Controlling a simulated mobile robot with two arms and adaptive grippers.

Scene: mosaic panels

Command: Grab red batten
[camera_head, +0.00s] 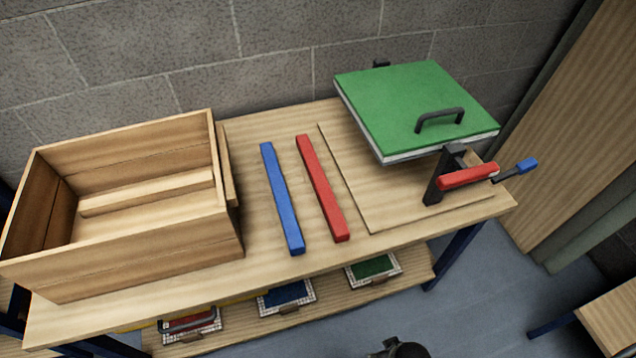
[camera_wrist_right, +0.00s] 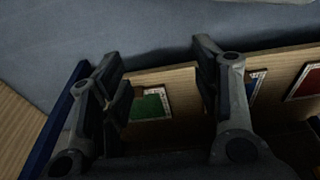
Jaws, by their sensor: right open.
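The red batten (camera_head: 322,188) lies flat on the wooden workbench (camera_head: 250,254), right of a parallel blue batten (camera_head: 282,198) and with a gap between them. Nothing touches the red batten. My right gripper (camera_wrist_right: 160,80) is open and empty in the right wrist view. Its fingers are spread in front of the lower shelf, and no batten shows there. In the head view only a dark piece shows at the bottom edge, in front of the bench and well apart from the red batten. My left gripper is in neither view.
An open wooden box (camera_head: 130,262) stands on the bench's left. On the right, a green-lidded press (camera_head: 410,100) has a red bar (camera_head: 468,177) with a blue-tipped handle (camera_head: 527,164). Mosaic panels, including a green one (camera_head: 373,267), lie on the shelf below. A wall stands behind.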

